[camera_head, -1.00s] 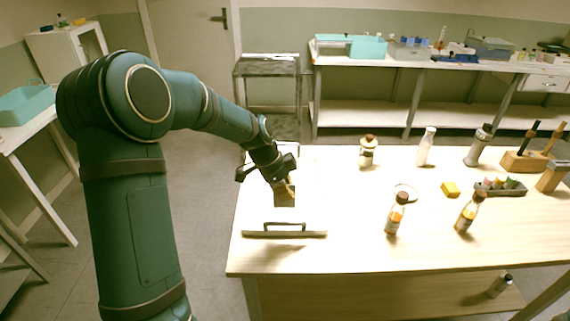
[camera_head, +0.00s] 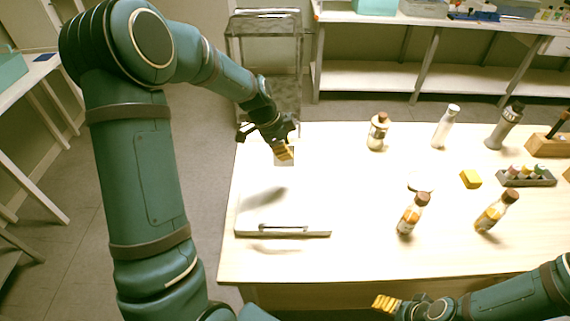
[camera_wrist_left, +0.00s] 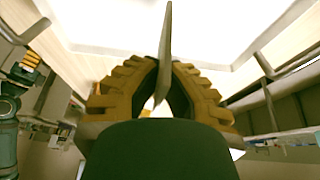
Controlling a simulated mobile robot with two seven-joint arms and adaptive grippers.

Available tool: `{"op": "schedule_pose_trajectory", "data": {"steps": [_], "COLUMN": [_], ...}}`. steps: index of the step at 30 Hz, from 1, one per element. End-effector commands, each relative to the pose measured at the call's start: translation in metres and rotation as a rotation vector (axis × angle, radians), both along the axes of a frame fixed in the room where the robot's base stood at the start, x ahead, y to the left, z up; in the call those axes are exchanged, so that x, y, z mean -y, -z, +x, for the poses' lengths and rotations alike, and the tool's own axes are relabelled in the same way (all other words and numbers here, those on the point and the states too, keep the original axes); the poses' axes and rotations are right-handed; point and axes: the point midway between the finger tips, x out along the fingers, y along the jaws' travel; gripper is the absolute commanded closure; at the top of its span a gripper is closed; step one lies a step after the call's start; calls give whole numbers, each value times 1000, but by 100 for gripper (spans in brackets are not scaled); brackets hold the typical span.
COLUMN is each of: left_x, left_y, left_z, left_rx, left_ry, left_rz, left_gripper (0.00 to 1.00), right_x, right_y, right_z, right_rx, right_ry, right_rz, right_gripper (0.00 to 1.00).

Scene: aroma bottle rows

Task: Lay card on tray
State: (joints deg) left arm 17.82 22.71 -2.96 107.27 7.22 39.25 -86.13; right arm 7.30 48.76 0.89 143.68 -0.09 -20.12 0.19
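My left gripper (camera_head: 284,150) is shut on a thin card (camera_head: 291,159), held upright above the back part of the white tray (camera_head: 255,212). In the left wrist view the card (camera_wrist_left: 166,45) shows nearly edge-on, standing up between the yellow ribbed fingers. The tray lies at the left end of the table, with a handle on its front edge. The card is apart from the tray, and a shadow falls below it. My right gripper (camera_head: 385,303) shows at the bottom of the head view, in front of the table; its opening is unclear.
The table holds an amber bottle (camera_head: 412,214), another amber bottle (camera_head: 496,211), a jar (camera_head: 378,131), a white bottle (camera_head: 445,127), a grey bottle (camera_head: 504,127), a round white dish (camera_head: 421,182), a yellow block (camera_head: 470,179) and a vial rack (camera_head: 526,177). The table between tray and bottles is clear.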

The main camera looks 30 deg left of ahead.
Motion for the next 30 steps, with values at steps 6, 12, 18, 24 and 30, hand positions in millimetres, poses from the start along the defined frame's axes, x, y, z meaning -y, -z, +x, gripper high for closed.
{"op": "schedule_pose_trajectory", "data": {"steps": [6, 12, 18, 24, 30], "left_x": [0, 0, 0, 0, 0], "left_y": [30, 47, 69, 68, 71], "left_z": [0, 0, 0, 0, 0], "left_rx": [-1, -2, 0, 1, 1], "left_ry": [-1, 0, -1, 0, 0], "left_rz": [-1, 0, 0, 0, 0], "left_gripper": [100, 100, 100, 100, 86], "right_x": [0, 0, 0, 0, 0], "right_y": [7, 10, 15, 14, 18], "right_z": [1, 2, 3, 3, 4], "right_rx": [4, 5, 8, 8, 9], "right_ry": [1, 1, 2, 2, 2], "right_rz": [0, -1, -1, -1, -1], "right_gripper": [35, 35, 35, 35, 35]}}
